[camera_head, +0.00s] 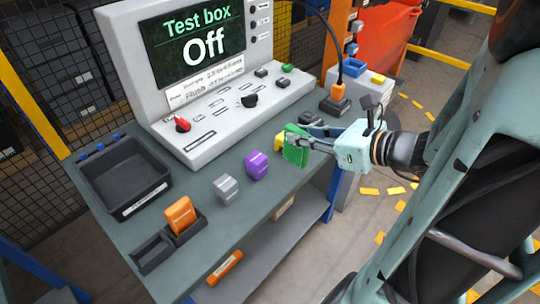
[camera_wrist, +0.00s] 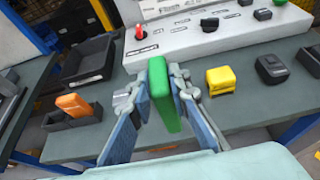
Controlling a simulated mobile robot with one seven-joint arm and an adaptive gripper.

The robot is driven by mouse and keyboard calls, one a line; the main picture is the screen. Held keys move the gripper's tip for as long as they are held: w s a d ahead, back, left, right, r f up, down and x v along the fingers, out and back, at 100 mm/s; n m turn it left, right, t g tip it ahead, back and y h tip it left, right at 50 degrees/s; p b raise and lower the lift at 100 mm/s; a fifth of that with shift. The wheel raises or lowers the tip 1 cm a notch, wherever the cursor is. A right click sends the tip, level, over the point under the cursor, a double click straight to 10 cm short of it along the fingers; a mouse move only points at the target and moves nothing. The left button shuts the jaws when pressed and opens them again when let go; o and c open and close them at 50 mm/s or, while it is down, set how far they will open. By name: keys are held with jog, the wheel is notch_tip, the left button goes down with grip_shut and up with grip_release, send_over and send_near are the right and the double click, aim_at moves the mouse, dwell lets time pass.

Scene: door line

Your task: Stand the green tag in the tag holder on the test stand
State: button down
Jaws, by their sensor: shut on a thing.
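My gripper (camera_head: 297,146) is shut on the green tag (camera_head: 294,156) and holds it above the right part of the test stand (camera_head: 215,165). In the wrist view the green tag (camera_wrist: 162,92) stands upright between the two fingers. What looks like the tag holder is a dark tray with two compartments (camera_head: 152,254) at the stand's front left edge. An orange block (camera_head: 180,215) stands in its right compartment; the left one looks empty. The holder also shows at the left of the wrist view (camera_wrist: 75,122), well away from my gripper.
A silver block (camera_head: 226,188) and a purple block (camera_head: 257,165) stand between the holder and my gripper. A yellow block (camera_wrist: 220,80) is near the gripper. A black bin (camera_head: 120,175) is at the left. The test box (camera_head: 200,140), reading "Off", fills the back.

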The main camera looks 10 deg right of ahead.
jog(key=w+a+f+b, duration=0.2)
jog(key=w+a+f, duration=0.1)
jog(key=w+f, duration=0.9)
jog(key=shift+w+a+f+b, duration=0.2)
jog(key=shift+w+f+b, duration=0.1)
jog(key=shift+w+b, duration=0.15)
jog(key=shift+f, duration=0.2)
jog(key=c, duration=1.8)
grip_release()
